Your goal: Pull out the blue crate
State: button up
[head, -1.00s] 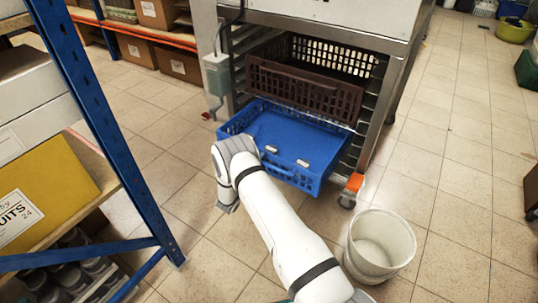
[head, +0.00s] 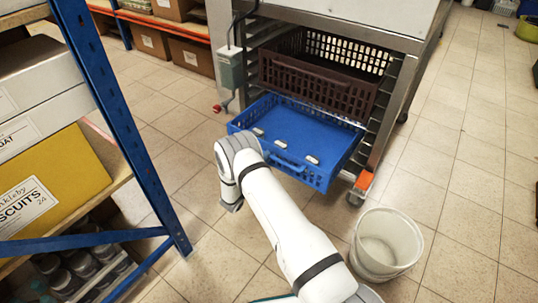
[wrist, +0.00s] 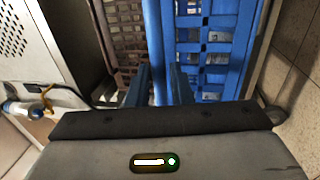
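The blue crate (head: 306,139) sits low in the metal rack, under a dark brown crate (head: 317,84), and sticks out partway at the front. Small white items show near its front wall. In the wrist view its slatted blue wall (wrist: 212,50) lies beyond and to the right of the fingertips. In the head view my wrist is at the crate's left front corner and hides the fingers.
A white bin (head: 386,243) stands on the floor right of my arm. A blue-framed shelf (head: 125,120) with boxes stands close on the left. Tiled floor is free on the right.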

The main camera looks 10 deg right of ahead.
jog(key=p+v, duration=0.1)
jog(key=v, duration=0.4)
jog(key=shift+a, duration=0.1)
dwell(0.3)
